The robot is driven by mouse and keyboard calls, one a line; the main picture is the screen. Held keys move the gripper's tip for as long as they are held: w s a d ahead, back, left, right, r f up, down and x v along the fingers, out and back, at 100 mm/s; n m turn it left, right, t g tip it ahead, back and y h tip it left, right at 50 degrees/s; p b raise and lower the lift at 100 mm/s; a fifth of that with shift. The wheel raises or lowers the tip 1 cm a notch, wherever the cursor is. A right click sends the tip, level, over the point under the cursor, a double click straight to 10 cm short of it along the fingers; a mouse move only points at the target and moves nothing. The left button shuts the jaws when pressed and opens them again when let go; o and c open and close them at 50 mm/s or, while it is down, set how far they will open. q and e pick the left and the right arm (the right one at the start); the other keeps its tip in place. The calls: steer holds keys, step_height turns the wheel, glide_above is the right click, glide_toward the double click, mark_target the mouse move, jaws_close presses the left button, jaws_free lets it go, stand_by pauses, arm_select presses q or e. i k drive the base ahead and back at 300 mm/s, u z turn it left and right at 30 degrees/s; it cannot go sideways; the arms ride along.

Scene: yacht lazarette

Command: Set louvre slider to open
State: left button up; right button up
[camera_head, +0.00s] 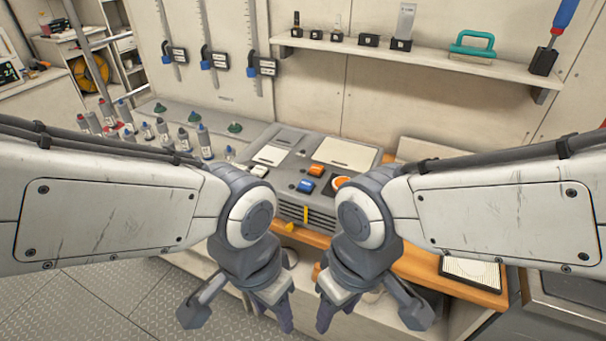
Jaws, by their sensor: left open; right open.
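A grey box unit (283,170) stands on the bench between my two arms, with slats on its front face. A small upright yellow tab (305,214) on the slatted front looks like the louvre slider; its setting marks are too small to read. My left gripper (238,318) hangs open and empty, pointing down, in front of and below the unit. My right gripper (368,318) hangs open and empty to the right, also below the unit. Neither touches the tab. My wrists partly hide both ends of the slatted front.
Blue (306,186) and orange (316,170) switches sit on the unit's top. Several small bottles (204,140) stand to the left. A filter-like panel (470,272) lies on the wooden edge at right. A wall shelf (430,66) holds tools. Space before the tab, between my wrists, is clear.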

mark_target(289, 229)
steer(key=z, duration=1.75)
steer(key=k, duration=0.55)
steer(key=u, duration=1.55)
